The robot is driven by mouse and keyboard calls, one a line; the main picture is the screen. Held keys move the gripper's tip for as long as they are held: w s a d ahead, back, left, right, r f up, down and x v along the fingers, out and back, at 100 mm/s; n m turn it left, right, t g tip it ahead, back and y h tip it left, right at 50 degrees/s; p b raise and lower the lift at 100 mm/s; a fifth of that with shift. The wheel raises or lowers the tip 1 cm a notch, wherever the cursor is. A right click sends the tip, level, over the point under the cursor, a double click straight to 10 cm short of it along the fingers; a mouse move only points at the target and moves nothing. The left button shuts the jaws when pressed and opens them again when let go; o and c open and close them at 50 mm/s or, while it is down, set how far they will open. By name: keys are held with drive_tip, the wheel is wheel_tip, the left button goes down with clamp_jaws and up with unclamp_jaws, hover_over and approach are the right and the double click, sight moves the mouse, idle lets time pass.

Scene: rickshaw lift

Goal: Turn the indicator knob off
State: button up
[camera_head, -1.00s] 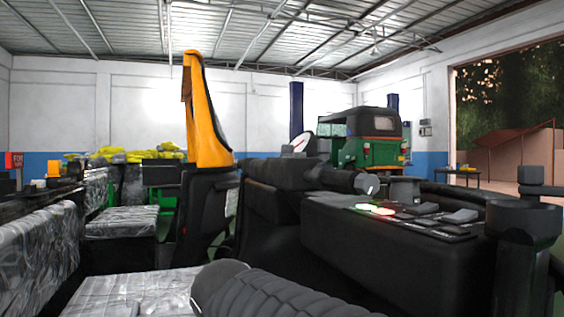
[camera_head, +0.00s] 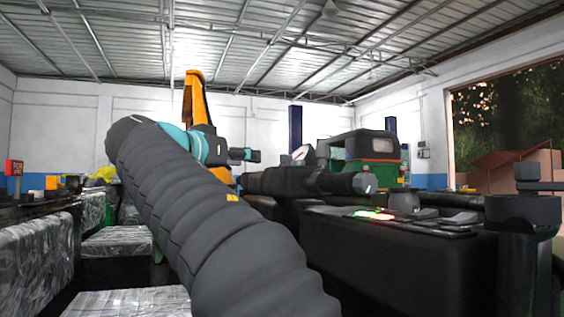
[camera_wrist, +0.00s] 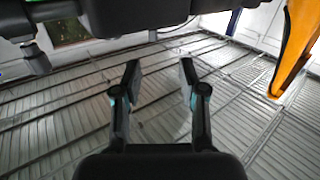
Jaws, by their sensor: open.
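A black handlebar (camera_head: 300,181) runs across the middle of the head view. Its right end is a round dark piece with a pale mark (camera_head: 366,184); I cannot tell for sure whether this is the indicator knob. Red and green lights glow on the dashboard panel (camera_head: 374,214) just beyond and below that end. My arm rises from the bottom and bends at upper left. My gripper (camera_wrist: 160,82) is open and empty in the wrist view, with ceiling between its fingers. Dark parts, which I cannot identify for sure, show at the top of that view, apart from the fingertips.
A yellow-orange upright part (camera_head: 195,100) stands behind my arm. A black column (camera_head: 526,235) stands at the right. Plastic-wrapped seats (camera_head: 118,242) lie at the left. A green rickshaw (camera_head: 365,157) is parked behind. The space above the dashboard looks clear.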

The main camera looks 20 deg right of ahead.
sight(282, 158)
drive_tip(key=shift+m, duration=0.6)
drive_tip(key=x, duration=0.4)
drive_tip(key=p+x, duration=0.1)
drive_tip(key=x, duration=0.4)
drive_tip(key=s+r+x, duration=0.1)
drive_tip(key=x, duration=0.3)
drive_tip(key=shift+w+d+p, duration=0.3)
drive_tip(key=shift+d, duration=0.4)
clamp_jaws()
